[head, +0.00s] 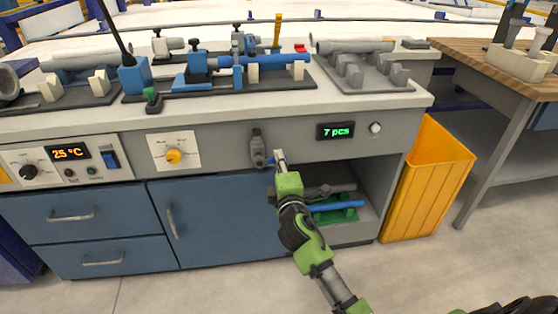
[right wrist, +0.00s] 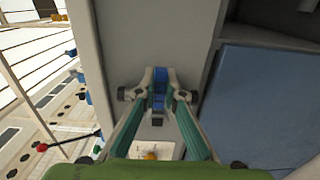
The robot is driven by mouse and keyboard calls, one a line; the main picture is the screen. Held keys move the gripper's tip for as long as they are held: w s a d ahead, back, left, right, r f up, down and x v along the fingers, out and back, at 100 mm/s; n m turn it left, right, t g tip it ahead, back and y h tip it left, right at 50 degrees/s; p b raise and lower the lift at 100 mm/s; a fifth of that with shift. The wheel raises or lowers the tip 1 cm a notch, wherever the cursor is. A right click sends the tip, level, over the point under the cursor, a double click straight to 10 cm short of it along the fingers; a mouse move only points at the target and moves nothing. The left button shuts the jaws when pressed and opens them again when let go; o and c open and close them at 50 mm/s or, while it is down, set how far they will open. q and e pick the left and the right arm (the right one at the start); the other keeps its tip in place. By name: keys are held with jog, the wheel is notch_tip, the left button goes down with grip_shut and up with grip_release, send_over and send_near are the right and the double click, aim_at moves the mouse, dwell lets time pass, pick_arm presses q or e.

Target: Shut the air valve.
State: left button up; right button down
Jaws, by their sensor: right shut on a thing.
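My right gripper (head: 271,159) reaches the front panel of the workbench, at a grey fitting (head: 257,144) that looks like the air valve. In the right wrist view my right gripper (right wrist: 158,95) has its two fingers on either side of a blue part (right wrist: 160,78), apparently the valve's handle, and is shut on it. In the head view the handle is hidden by the fingers. Its exact angle is hard to tell there. My left gripper is not in view.
A yellow knob (head: 173,156) is left of the valve, and a "7 pcs" display (head: 335,131) is right. Below are an open shelf with a blue pipe (head: 335,206) and blue cabinet doors (head: 225,220). A yellow bin (head: 425,180) stands at the bench's right end.

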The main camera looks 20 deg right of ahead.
jog(key=shift+f, duration=0.15)
jog(key=c, duration=2.1)
grip_release()
jog(key=shift+s, duration=0.1)
jog(key=v, duration=1.2)
